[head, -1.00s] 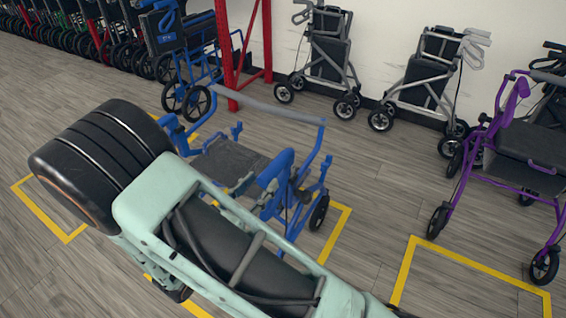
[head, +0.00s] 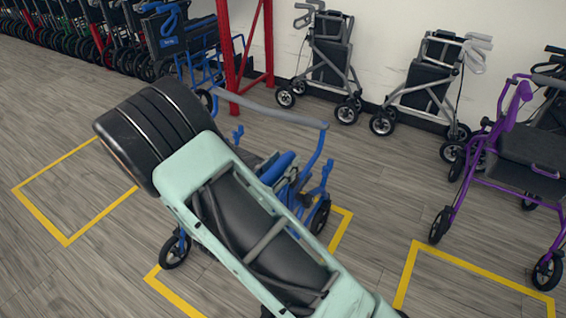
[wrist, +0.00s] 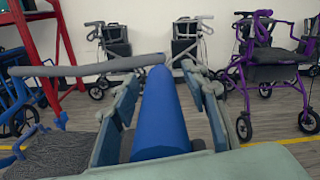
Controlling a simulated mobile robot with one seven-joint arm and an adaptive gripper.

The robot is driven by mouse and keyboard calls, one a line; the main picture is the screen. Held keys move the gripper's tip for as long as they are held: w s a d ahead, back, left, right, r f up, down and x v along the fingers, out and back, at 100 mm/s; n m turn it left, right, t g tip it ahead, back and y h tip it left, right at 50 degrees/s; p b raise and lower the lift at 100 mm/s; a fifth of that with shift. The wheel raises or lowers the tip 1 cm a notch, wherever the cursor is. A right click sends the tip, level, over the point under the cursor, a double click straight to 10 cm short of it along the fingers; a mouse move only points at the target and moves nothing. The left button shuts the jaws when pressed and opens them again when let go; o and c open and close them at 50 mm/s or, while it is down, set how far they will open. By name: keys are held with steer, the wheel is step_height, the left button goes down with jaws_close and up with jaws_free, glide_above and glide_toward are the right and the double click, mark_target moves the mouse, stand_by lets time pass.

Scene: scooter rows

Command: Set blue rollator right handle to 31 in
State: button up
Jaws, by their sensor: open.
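The blue rollator (head: 323,168) stands at the middle of the head view, largely hidden behind my arm. Its grey back strap (head: 270,113) runs across its top and also shows in the wrist view (wrist: 85,68). A thick blue handle piece (head: 278,167) shows just past my arm. In the wrist view, a blue handle (wrist: 160,115) lies lengthwise between the fingers of my gripper (wrist: 164,75). The fingers are open, one on each side of it; I cannot tell whether either touches. The dark seat (wrist: 55,155) is at lower left. No height marks are readable.
A purple rollator (head: 516,150) stands at right. Two grey folded rollators (head: 330,60) (head: 430,85) stand by the wall. A red rack post (head: 223,50) and a blue wheelchair (head: 185,45) are behind at left. Yellow floor marks (head: 66,238) outline bays; the left bay looks empty.

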jaws_close()
steer(key=shift+f+b, duration=1.4)
steer(key=shift+f, duration=1.5)
steer(key=shift+s, duration=0.1)
steer(key=shift+c, duration=1.1)
jaws_free()
steer(key=shift+o, duration=1.1)
steer(key=shift+r, duration=0.1)
